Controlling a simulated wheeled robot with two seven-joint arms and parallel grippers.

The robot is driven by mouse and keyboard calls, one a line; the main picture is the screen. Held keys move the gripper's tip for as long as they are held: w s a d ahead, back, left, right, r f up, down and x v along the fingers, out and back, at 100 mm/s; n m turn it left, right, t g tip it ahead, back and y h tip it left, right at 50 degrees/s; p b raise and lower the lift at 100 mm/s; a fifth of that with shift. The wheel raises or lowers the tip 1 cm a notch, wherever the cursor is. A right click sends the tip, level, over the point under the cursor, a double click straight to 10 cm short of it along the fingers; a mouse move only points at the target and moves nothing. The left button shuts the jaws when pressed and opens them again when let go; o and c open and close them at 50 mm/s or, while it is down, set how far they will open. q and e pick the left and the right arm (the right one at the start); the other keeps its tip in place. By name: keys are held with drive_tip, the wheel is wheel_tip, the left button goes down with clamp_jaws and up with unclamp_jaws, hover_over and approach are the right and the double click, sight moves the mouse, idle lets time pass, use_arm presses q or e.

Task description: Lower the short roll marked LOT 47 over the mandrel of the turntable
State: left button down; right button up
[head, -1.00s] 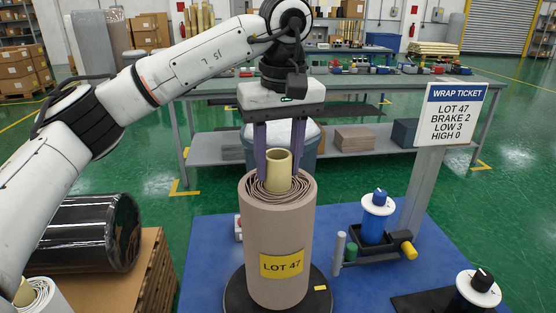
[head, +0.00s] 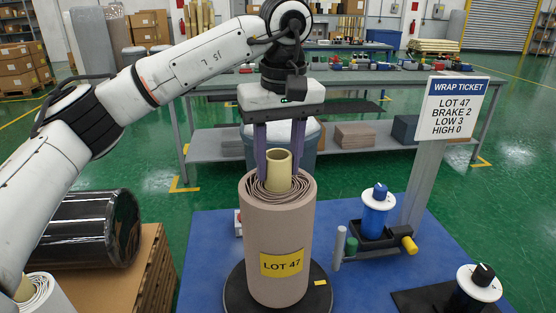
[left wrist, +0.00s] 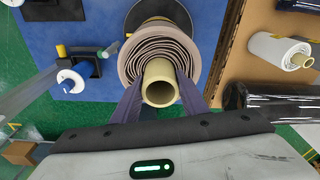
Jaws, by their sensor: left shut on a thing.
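The short roll marked LOT 47 (head: 277,225) is a brown-wrapped upright cylinder with a yellow label and a cream core tube (head: 278,171) sticking out of its top. My left gripper (head: 279,176) is shut on that core, one purple finger on each side. The roll stands over the black turntable disc (head: 322,283). The mandrel is hidden by the roll, and I cannot tell whether the roll's bottom touches the disc. In the left wrist view the roll's wound end (left wrist: 135,50) surrounds the core, with the disc (left wrist: 165,8) beyond it. My right gripper is out of view.
The wrap ticket sign (head: 452,108) stands right of the roll on the blue mat (head: 210,265). A blue-knobbed device (head: 375,215) and a black-knobbed one (head: 477,285) are on the right. A black-wrapped roll (head: 85,230) lies on cardboard at left. A grey workbench (head: 215,155) stands behind.

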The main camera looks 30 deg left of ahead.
use_arm(q)
drive_tip(key=shift+f+b, duration=0.65)
drive_tip(key=shift+f, duration=0.5)
idle(0.5)
drive_tip(key=c, duration=1)
unclamp_jaws()
drive_tip(key=r, duration=0.3)
drive_tip(key=r+p, duration=0.1)
drive_tip(key=r, duration=0.3)
drive_tip(key=s+d+r, duration=0.1)
drive_tip(key=r, duration=0.2)
drive_tip(key=shift+r+p, duration=0.15)
drive_tip(key=shift+p, duration=0.2)
